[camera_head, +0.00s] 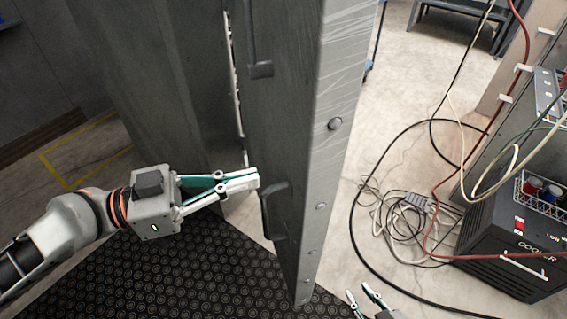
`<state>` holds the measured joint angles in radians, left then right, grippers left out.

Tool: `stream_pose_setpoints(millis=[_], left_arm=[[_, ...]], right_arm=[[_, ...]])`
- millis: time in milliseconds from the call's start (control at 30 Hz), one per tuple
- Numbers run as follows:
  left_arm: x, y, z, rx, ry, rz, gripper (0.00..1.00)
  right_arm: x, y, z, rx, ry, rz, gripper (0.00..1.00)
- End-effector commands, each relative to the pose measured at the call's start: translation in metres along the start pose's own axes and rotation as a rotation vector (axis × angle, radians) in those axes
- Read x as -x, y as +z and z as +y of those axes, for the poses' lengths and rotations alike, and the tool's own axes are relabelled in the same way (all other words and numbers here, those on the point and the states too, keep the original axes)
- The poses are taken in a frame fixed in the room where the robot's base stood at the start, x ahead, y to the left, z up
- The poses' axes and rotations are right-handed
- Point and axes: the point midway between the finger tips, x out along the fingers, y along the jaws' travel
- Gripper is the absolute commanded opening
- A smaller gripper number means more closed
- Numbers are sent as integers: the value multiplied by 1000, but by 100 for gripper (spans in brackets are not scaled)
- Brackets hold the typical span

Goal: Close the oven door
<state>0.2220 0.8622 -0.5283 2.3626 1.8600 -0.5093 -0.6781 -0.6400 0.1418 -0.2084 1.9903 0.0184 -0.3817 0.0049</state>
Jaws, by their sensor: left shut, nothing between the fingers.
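The oven door appears to be the tall grey metal panel (285,110) in the middle of the head view, seen nearly edge-on with a scratched, bolted edge. A dark lower handle (268,215) and an upper handle (260,69) are on its left face. My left gripper (256,178) is shut and empty, its fingertips just left of and above the lower handle; I cannot tell whether they touch the door. My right gripper (359,289) is low in the view, cut off by the bottom edge, its fingers apart and nothing visible between them.
Another tall dark grey panel (155,75) stands left of the door, with a narrow gap between. A black studded mat (150,275) covers the floor in front. Loose cables (400,215) lie at right beside a black cooler box (510,245). Bare concrete floor shows behind.

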Motion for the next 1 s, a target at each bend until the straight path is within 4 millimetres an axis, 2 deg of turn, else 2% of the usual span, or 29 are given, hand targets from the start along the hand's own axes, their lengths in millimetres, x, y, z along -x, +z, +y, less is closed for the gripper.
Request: stream_pose_setpoints(millis=[33,200,400,600,1000], left_arm=[[-10,-9,1,-7,3,5,0],[-37,-7,1,-3,1,4,0],[-59,-4,0,-1,0,2,0],[-69,-1,0,0,0,0,0],[-70,0,0,-1,-1,-1,0]], right_arm=[[6,-8,-1,-4,-4,3,25],[14,-13,-4,-18,-11,0,25],[18,-24,0,-14,-8,4,25],[20,-33,2,-13,-3,13,25],[20,-37,4,-13,-1,20,25]])
